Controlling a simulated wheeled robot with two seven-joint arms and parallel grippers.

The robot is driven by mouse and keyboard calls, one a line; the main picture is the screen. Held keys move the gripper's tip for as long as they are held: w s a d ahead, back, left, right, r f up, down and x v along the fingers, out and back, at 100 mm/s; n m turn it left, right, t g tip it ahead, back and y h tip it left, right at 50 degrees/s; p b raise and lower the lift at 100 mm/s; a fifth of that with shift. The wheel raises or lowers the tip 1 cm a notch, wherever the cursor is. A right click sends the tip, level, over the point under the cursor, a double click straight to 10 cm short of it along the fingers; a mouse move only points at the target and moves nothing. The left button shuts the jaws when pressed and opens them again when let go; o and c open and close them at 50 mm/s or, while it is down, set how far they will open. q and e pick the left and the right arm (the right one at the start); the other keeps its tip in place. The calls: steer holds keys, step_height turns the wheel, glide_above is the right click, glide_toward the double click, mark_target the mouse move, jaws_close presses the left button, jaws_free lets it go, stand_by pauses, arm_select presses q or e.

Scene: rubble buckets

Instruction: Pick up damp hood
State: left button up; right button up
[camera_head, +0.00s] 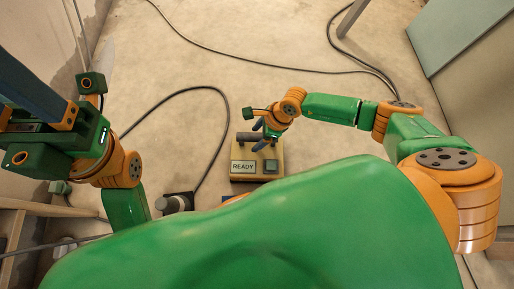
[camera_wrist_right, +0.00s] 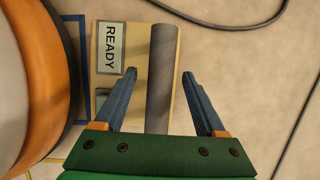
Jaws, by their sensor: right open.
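A dark grey, cloth-textured roll (camera_wrist_right: 161,72) lies along a tan board (camera_wrist_right: 133,30) in the right wrist view; it may be the damp hood, as nothing else there looks like one. My right gripper (camera_wrist_right: 159,76) is open, its blue fingers on either side of the roll with gaps to both. Its height above the roll is unclear. In the head view my right gripper (camera_head: 262,135) is over the far part of the tan board (camera_head: 240,176) and hides much of the roll.
A READY label (camera_head: 244,167) and a grey-green square (camera_head: 270,166) are on the board's near side. A black cable (camera_head: 222,100) curves to a dark grey fitting (camera_head: 175,203) left of the board. A pale cabinet (camera_head: 465,50) stands right. Concrete floor beyond is mostly open.

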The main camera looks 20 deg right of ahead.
jaws_close()
stand_by(1.4)
